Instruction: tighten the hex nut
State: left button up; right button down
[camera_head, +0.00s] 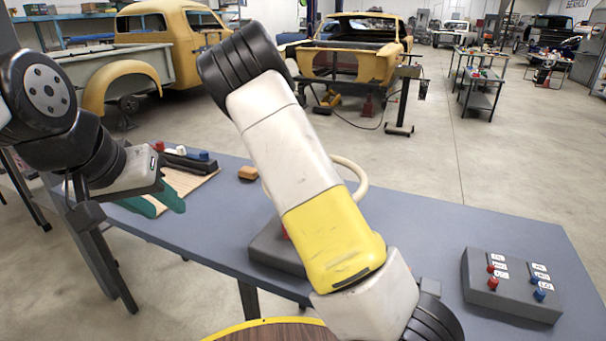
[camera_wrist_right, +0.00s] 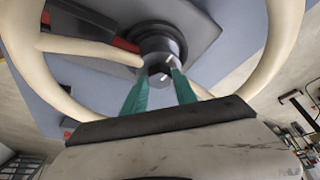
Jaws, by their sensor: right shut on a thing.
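In the right wrist view, a cream wheel rim (camera_wrist_right: 275,60) with spokes surrounds a dark round hub (camera_wrist_right: 160,45). A small metallic nut (camera_wrist_right: 160,72) is at the hub's centre, partly hidden by fingertips. My right gripper (camera_wrist_right: 160,80) is shut on the nut, its two green fingers on either side. In the head view my right arm covers this gripper and the nut; only part of the wheel rim (camera_head: 357,178) shows. My left gripper (camera_head: 160,200), with green fingers, is open and empty over the table's left end.
The grey-blue table (camera_head: 430,225) carries a control box (camera_head: 510,295) with red and blue knobs at right. A tan board (camera_head: 200,180), a dark rack (camera_head: 185,162) with coloured pieces and an orange-brown block (camera_head: 248,173) lie at left. A round brown-topped surface (camera_head: 275,333) stands in front.

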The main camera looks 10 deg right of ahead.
jog(key=shift+f, duration=0.1)
jog(key=c, duration=1)
grip_release()
jog(key=v, duration=0.8)
